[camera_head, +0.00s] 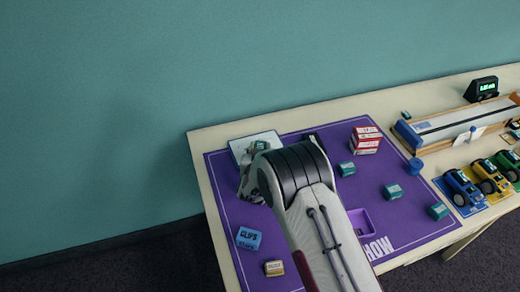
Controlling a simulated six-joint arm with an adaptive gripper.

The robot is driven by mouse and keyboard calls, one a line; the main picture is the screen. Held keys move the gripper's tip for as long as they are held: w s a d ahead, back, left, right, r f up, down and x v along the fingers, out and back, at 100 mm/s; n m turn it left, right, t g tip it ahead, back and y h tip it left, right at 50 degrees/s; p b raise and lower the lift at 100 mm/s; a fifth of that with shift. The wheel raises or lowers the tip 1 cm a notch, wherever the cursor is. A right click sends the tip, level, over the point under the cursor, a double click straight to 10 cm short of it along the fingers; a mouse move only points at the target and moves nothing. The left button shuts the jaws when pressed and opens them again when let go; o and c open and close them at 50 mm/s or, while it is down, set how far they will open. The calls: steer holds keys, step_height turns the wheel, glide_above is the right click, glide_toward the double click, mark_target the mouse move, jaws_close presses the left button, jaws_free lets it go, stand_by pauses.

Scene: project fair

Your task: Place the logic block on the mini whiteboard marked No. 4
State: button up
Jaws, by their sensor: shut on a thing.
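A white mini whiteboard (237,147) lies at the far left corner of the purple mat, partly covered by my arm. Its number cannot be read. My gripper (246,188) is mostly hidden behind my arm, at or over the near side of the whiteboard. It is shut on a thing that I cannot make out. Small teal blocks lie on the mat: one right of my arm (347,168), one farther right (393,191) and one near the right edge (438,211). I cannot tell whether any of them is the logic block.
The purple mat (300,140) covers the table's left part. A blue clips box (248,238) and a small tan box (274,268) are near left. Red-and-white boxes (365,140), a blue cylinder (414,166) and a purple tray (361,221) are right of my arm. Toy cars (463,187) stand far right.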

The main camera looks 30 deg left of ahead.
steer(key=shift+f, duration=0.2)
steer(key=shift+f, duration=0.15)
steer(key=o, duration=1.1)
steer(key=shift+s, duration=0.1)
steer(key=shift+v, duration=5.95)
